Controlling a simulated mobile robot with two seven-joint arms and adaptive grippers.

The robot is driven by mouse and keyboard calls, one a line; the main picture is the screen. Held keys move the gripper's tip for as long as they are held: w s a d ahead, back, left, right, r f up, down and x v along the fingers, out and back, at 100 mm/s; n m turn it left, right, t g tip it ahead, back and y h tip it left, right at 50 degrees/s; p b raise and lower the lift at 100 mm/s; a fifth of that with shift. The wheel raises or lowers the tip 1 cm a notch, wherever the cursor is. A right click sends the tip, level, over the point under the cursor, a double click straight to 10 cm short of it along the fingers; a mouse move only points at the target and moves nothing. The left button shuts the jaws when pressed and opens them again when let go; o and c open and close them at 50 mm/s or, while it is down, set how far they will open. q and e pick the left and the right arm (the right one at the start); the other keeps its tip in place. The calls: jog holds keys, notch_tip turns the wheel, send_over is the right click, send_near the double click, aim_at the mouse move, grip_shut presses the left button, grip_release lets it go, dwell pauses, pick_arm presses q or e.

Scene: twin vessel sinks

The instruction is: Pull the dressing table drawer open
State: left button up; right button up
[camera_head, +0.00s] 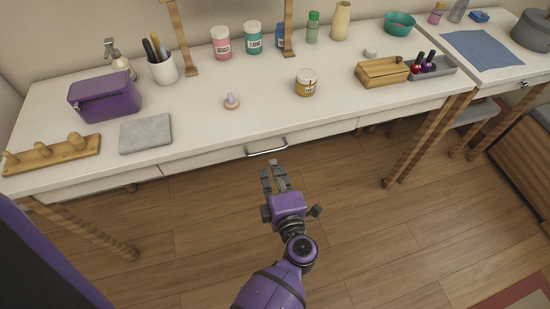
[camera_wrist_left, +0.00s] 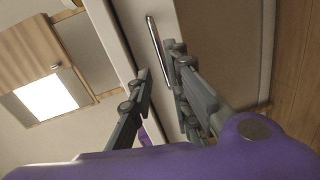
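The dressing table (camera_head: 215,126) is long and white with striped wooden legs. Its middle drawer (camera_head: 215,154) looks closed, its front in line with the apron. A silver bar handle (camera_head: 267,147) sits on that drawer front. It also shows in the left wrist view as a thin metal bar (camera_wrist_left: 157,45). My left gripper (camera_head: 271,168) is just in front of and below the handle, with a small gap. In the left wrist view its two grey fingers (camera_wrist_left: 160,70) are apart with nothing between them, and the handle lies beyond the tips. My right gripper is not in view.
Table legs stand left and right (camera_head: 425,140). The wooden floor (camera_head: 370,225) before the drawer is clear.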

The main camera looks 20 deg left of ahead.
aim_at(268, 151)
pick_arm(q)
jog(key=shift+n+g, duration=0.4)
jog(key=shift+n, duration=0.3)
jog(key=x, duration=0.8)
jog(key=shift+w, duration=0.25)
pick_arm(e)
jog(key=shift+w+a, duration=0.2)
pick_arm(q)
grip_shut()
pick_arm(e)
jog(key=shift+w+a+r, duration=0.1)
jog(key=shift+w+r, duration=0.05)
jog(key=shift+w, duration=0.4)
